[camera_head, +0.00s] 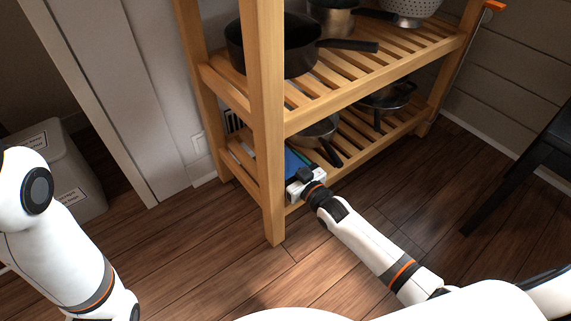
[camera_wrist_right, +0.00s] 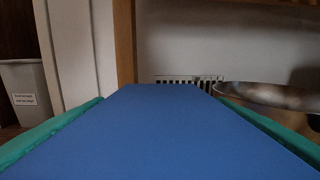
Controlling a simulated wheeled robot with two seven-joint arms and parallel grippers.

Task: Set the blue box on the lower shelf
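The blue box (camera_head: 292,161) is at the left end of the lower shelf (camera_head: 352,133), partly hidden behind the front post and my gripper. My right gripper (camera_head: 303,176) reaches in from the front and is shut on the box. In the right wrist view the blue box (camera_wrist_right: 165,135) stretches forward between the two green fingers. I cannot tell whether the box touches the slats. My left arm is at the left of the head view, and its gripper is out of view.
A pan (camera_head: 316,132) lies on the lower shelf just right of the box; its rim (camera_wrist_right: 268,97) shows close by in the wrist view. Another pan (camera_head: 387,100) is farther right. The upper shelf (camera_head: 345,88) holds a dark pot (camera_head: 272,52). A bin (camera_head: 62,165) stands left.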

